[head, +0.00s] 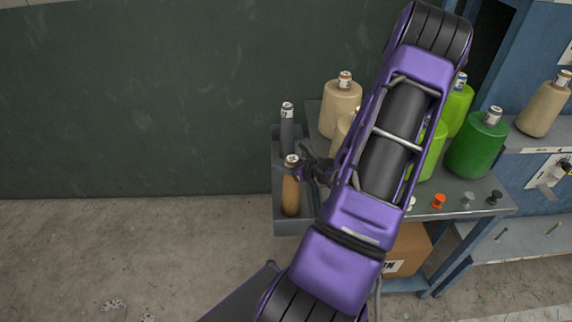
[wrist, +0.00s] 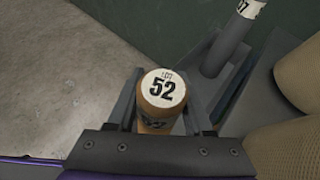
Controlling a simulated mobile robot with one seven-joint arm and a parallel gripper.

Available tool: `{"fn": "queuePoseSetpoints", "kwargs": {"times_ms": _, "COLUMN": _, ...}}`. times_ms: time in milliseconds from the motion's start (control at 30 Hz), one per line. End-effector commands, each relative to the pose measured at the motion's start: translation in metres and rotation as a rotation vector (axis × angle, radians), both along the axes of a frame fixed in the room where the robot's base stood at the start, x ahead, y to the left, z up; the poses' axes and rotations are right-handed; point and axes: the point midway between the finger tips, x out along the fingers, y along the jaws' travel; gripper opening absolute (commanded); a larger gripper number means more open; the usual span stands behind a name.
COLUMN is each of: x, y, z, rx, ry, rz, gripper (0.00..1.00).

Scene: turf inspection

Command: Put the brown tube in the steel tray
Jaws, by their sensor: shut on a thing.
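The brown tube (head: 290,196) has a white cap and stands upright at the left end of the table. In the wrist view its cap (wrist: 162,88) reads "LOT 52". My gripper (head: 303,168) is shut on the tube near its top, with one finger on each side in the wrist view (wrist: 158,112). The grey steel tray (head: 292,229) is at the table's left end. The tube is within the tray's outline, in its near part; I cannot tell whether its bottom touches the tray floor.
A dark grey tube (head: 287,135) stands in the tray's far part. A cardboard box (head: 408,250) is below. The floor at left is clear.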

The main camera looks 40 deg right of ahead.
Motion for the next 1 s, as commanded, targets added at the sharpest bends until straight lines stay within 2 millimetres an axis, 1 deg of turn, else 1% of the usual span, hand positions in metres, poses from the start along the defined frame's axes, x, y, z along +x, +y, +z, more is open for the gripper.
{"fn": "queuePoseSetpoints", "kwargs": {"times_ms": 200, "x": 0.0, "y": 0.0, "z": 0.0, "rx": -0.001, "ry": -0.001, "rz": 0.0, "gripper": 0.0}}
{"fn": "queuePoseSetpoints", "kwargs": {"times_ms": 333, "x": 0.0, "y": 0.0, "z": -0.004, "rx": -0.001, "ry": -0.001, "rz": 0.0, "gripper": 0.0}}
{"fn": "queuePoseSetpoints", "kwargs": {"times_ms": 367, "x": 0.0, "y": 0.0, "z": -0.002, "rx": 0.0, "ry": -0.001, "rz": 0.0, "gripper": 0.56}}
{"fn": "queuePoseSetpoints", "kwargs": {"times_ms": 400, "x": 0.0, "y": 0.0, "z": -0.002, "rx": 0.0, "ry": -0.001, "rz": 0.0, "gripper": 0.64}}
{"fn": "queuePoseSetpoints", "kwargs": {"times_ms": 500, "x": 0.0, "y": 0.0, "z": -0.002, "rx": 0.0, "ry": -0.001, "rz": 0.0, "gripper": 0.81}}
{"fn": "queuePoseSetpoints", "kwargs": {"times_ms": 767, "x": 0.0, "y": 0.0, "z": -0.002, "rx": 0.0, "ry": -0.001, "rz": 0.0, "gripper": 0.81}}
{"fn": "queuePoseSetpoints", "kwargs": {"times_ms": 867, "x": 0.0, "y": 0.0, "z": 0.002, "rx": -0.001, "ry": -0.001, "rz": -0.001, "gripper": 0.81}}
{"fn": "queuePoseSetpoints", "kwargs": {"times_ms": 967, "x": -0.01, "y": -0.001, "z": 0.007, "rx": -0.002, "ry": 0.0, "rz": -0.004, "gripper": 0.81}}
{"fn": "queuePoseSetpoints", "kwargs": {"times_ms": 1000, "x": -0.016, "y": -0.001, "z": 0.011, "rx": -0.002, "ry": -0.001, "rz": -0.002, "gripper": 0.81}}
